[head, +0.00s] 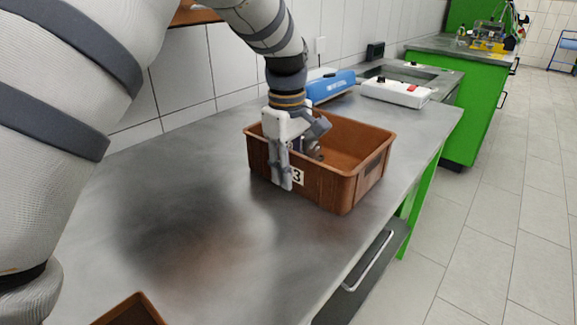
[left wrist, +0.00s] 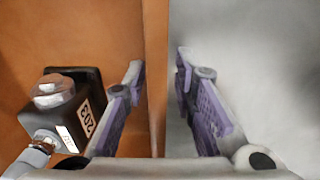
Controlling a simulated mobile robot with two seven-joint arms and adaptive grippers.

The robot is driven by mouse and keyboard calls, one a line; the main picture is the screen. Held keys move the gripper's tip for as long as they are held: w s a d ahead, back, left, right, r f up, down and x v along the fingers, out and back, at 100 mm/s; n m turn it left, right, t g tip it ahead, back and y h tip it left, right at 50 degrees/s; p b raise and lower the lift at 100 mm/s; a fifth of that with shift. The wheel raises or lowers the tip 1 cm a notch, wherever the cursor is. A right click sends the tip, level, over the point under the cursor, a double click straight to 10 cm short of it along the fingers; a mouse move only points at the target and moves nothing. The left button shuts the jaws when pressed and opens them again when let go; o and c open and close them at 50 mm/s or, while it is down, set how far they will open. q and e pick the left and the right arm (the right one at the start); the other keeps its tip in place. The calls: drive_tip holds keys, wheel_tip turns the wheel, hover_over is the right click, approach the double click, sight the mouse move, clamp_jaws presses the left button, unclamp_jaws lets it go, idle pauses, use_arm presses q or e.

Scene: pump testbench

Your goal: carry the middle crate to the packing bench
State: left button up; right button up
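A brown open-topped crate (head: 332,187) stands on the grey metal worktop. A white label on its near side shows a 3, partly covered by my gripper. I cannot tell from the picture whether it is the middle crate. My left gripper (head: 298,168) points down over the crate's near wall, one finger outside and one inside. In the left wrist view the crate wall (left wrist: 156,60) runs between the spread fingers (left wrist: 160,80), with a gap showing at the outer finger. A dark part marked 203 (left wrist: 80,103) lies inside the crate. My right gripper is out of view.
Another brown crate (head: 130,312) shows its corner at the bottom edge. A green bench (head: 480,85) stands farther back. The tiled floor on the right is clear.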

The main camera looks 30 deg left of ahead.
use_arm(q)
wheel_tip(320, 180, up, 12)
drive_tip(key=shift+s, duration=0.2)
idle(0.4)
